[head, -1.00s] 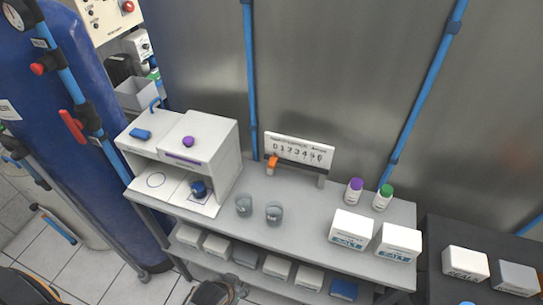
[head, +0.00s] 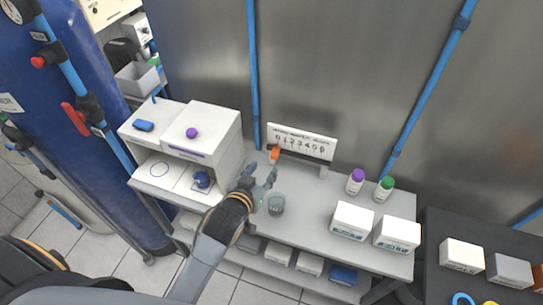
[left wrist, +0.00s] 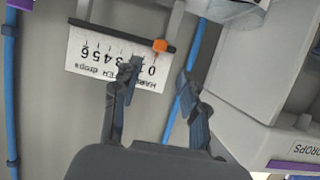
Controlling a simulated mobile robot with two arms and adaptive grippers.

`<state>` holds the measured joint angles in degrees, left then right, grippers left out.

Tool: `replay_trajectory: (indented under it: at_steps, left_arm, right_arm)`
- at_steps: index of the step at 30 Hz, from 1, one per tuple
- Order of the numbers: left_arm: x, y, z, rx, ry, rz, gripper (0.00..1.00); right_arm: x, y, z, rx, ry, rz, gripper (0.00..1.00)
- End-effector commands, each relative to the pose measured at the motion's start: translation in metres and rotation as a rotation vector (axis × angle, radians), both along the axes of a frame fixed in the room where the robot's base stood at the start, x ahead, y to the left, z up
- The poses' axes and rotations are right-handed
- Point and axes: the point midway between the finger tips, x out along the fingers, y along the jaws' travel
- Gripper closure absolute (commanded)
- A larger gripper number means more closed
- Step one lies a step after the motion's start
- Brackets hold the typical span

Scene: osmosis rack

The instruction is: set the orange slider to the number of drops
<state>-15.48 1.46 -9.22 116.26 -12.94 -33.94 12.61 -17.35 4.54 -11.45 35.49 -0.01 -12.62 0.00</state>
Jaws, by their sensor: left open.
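The orange slider (head: 275,153) sits at the left, zero end of the white number scale (head: 318,147) at the back of the bench. In the left wrist view, which is upside down, the orange slider (left wrist: 160,45) is on a dark rail at the 0 end of the scale (left wrist: 92,56). My left gripper (head: 262,178) is open and empty, just in front of and slightly below the slider. In the left wrist view its two fingers (left wrist: 160,76) are spread, with the slider beyond the gap between them. My right gripper is not in view.
A white dispenser box with a purple knob (head: 191,133) stands left of the gripper. A grey cup (head: 276,205) is just right of it. Bottles with purple (head: 356,180) and green (head: 384,190) caps and white salt boxes (head: 352,222) stand at the right.

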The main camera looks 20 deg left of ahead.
Motion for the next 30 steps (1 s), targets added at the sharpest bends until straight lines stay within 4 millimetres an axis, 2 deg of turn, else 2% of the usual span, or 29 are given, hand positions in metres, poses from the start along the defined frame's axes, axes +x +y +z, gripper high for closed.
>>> replay_trajectory:
  at_steps: [1, 6, 12, 18, 26, 29, 30]
  left_arm:
    - [0.011, 0.000, -0.001, 0.000, -0.002, 0.000, 0.57]
    - [0.042, -0.002, -0.015, 0.000, 0.001, 0.000, 0.57]
    - [0.068, -0.003, -0.027, -0.001, 0.000, 0.000, 0.57]
    - [0.078, -0.003, -0.032, -0.001, 0.001, 0.000, 0.57]
    - [0.078, -0.003, -0.033, -0.001, 0.001, 0.000, 0.57]
    - [0.078, -0.003, -0.033, -0.001, 0.001, 0.000, 0.73]
    - [0.078, -0.003, -0.033, -0.001, 0.001, 0.000, 0.81]
  right_arm:
    - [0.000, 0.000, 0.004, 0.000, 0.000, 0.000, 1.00]
    - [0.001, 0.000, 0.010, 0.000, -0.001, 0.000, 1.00]
    - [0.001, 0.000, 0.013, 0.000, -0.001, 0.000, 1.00]
    - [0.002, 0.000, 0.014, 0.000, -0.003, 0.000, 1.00]
    - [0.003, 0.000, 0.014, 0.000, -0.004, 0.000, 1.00]
    - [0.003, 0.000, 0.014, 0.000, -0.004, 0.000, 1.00]
    - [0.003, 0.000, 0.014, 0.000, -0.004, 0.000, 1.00]
